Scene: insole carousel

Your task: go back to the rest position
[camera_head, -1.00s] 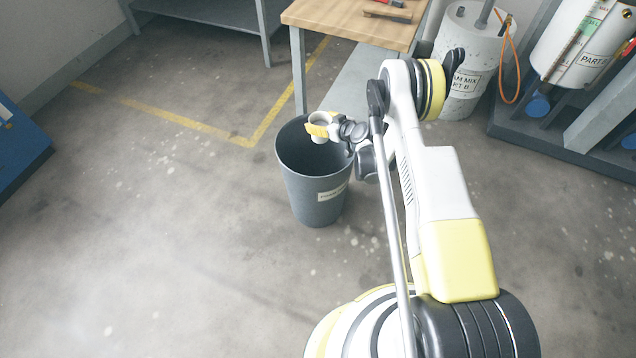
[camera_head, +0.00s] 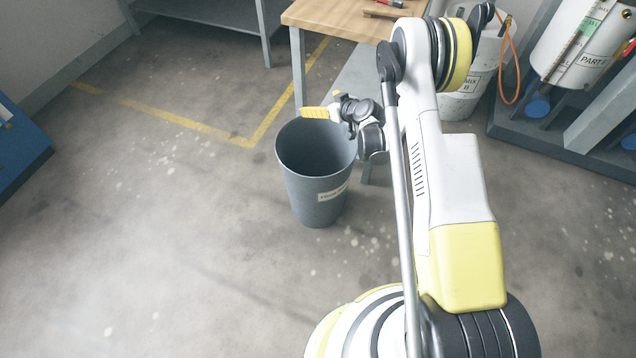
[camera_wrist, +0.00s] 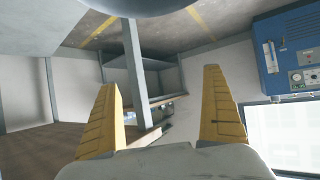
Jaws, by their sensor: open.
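My gripper (camera_head: 314,113) is above the back rim of a grey bin (camera_head: 318,190) in the head view, with its yellow fingers pointing left. In the wrist view my gripper (camera_wrist: 165,115) shows two yellow fingers spread wide apart with nothing between them.
A wooden-topped workbench (camera_head: 340,20) with tools stands behind the bin. A white drum (camera_head: 465,85) and a rack (camera_head: 600,125) with a white tank (camera_head: 585,45) are at right. A blue unit (camera_head: 20,150) is at far left. The floor at left and front is clear.

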